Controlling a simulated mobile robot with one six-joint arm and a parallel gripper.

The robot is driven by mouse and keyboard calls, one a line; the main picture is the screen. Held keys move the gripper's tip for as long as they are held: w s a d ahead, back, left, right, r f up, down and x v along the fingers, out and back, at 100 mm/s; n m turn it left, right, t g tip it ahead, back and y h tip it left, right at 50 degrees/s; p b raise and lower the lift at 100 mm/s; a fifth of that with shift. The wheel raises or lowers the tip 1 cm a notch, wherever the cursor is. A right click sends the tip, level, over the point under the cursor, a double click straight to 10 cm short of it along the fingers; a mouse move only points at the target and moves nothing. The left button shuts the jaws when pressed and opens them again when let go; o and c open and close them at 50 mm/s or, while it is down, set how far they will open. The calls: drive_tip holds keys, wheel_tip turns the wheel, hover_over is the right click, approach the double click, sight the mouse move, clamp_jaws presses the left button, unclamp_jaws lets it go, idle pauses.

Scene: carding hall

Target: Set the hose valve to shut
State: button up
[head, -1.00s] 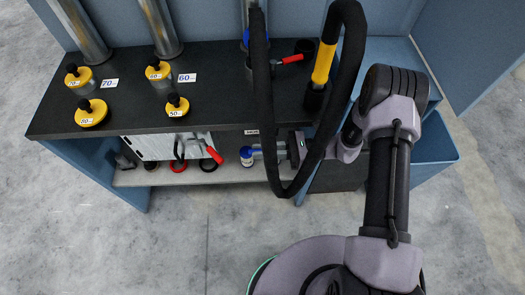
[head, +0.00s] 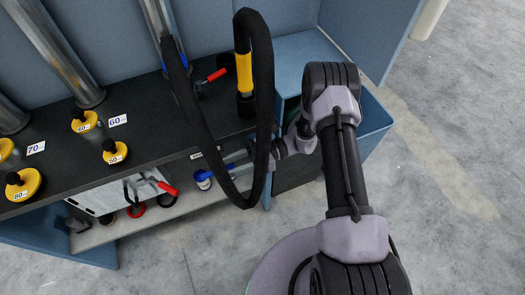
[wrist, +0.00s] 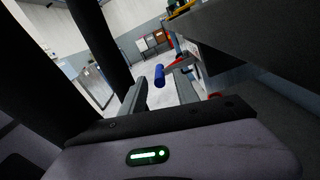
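The hose valve (head: 198,88) sits at the back of the dark bench in the head view, by the foot of a metal pipe with a blue band. Its red lever (head: 217,75) points to the upper right. The black hose (head: 262,110) loops up and hangs over the bench's front edge, partly covering the valve area. My gripper (head: 230,170) is below bench level at the lower shelf, partly behind the hose. In the wrist view my gripper (wrist: 160,92) has its fingers apart with nothing held. A blue cylinder (wrist: 159,75) shows beyond the gap.
A blue-capped bottle (head: 203,179) and a red-handled tool (head: 158,185) are on the lower shelf (head: 130,222). Yellow numbered caps (head: 115,151) stand on the bench (head: 150,125). A yellow-cuffed hose end (head: 244,75) stands at the right. A blue bin (head: 365,130) is behind my arm.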

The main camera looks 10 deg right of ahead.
drive_tip(key=p+v, duration=0.1)
drive_tip(key=v, duration=1.2)
drive_tip(key=shift+s, duration=0.1)
drive_tip(key=shift+c, duration=0.5)
